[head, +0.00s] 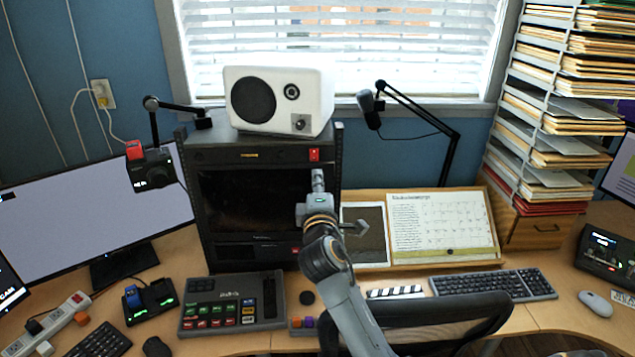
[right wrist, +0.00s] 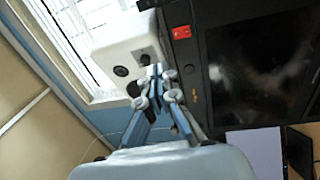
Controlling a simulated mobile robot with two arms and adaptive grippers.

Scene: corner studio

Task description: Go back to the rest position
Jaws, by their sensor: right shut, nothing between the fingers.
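My right gripper (head: 318,181) is raised in front of the dark rack cabinet (head: 262,153), its fingers together and pointing up in the head view. In the right wrist view my right gripper (right wrist: 158,84) is shut and empty, with the white speaker (right wrist: 128,50) and the cabinet's dark screen (right wrist: 262,70) beyond it. I cannot tell whether it touches the cabinet. My right arm rises from the bottom of the head view over the desk. My left gripper is not in view.
A white speaker (head: 279,99) stands on the cabinet. A black boom microphone (head: 369,108) and a calendar (head: 441,223) are to the right. A control panel (head: 232,303), keyboard (head: 493,284) and chair back (head: 430,322) lie around my arm. A monitor (head: 90,215) stands left.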

